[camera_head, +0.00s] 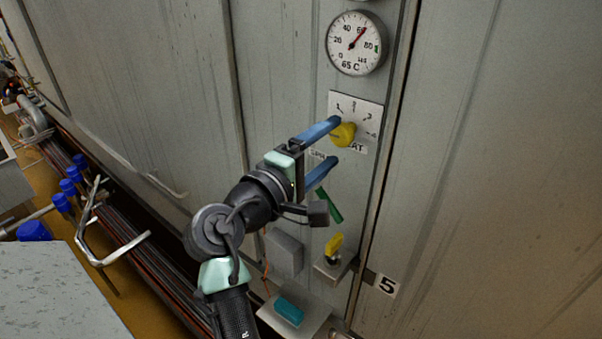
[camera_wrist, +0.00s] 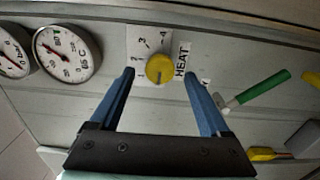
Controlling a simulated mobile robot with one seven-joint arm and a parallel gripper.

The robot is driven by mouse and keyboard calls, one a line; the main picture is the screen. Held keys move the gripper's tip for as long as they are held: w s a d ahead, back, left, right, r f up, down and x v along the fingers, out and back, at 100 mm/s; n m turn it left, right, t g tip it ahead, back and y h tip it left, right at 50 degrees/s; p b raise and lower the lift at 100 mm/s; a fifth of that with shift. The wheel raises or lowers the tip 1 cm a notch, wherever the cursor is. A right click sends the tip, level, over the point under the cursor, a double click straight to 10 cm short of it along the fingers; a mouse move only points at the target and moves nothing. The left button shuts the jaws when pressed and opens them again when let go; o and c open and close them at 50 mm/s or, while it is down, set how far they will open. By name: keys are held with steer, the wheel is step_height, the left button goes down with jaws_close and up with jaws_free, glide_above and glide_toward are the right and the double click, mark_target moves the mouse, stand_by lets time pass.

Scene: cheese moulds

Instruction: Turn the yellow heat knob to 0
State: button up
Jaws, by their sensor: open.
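The yellow heat knob (camera_head: 342,134) sits on a white dial plate (camera_head: 361,112) with numbers, on the grey metal wall. In the wrist view the knob (camera_wrist: 160,69) shows between and beyond my two blue fingers, beside the word HEAT on the plate (camera_wrist: 146,41). A dark mark on the knob shows, but I cannot tell exactly which number it points at. My gripper (camera_head: 330,145) is open, with one finger above the knob and one below it in the head view. No contact with the knob shows. The gripper (camera_wrist: 164,73) looks empty.
A green-handled part (camera_head: 329,203) is just below the lower finger. A round gauge (camera_head: 356,43) is above the plate. A yellow-handled part (camera_head: 333,245), a grey box (camera_head: 284,252) and a teal object (camera_head: 289,311) are lower down. Pipes run at the left.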

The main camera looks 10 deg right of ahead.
steer(key=b+v, duration=0.2)
steer(key=v, duration=0.6)
steer(key=shift+s+b, duration=0.15)
steer(key=shift+b, duration=0.2)
steer(key=shift+a, duration=0.15)
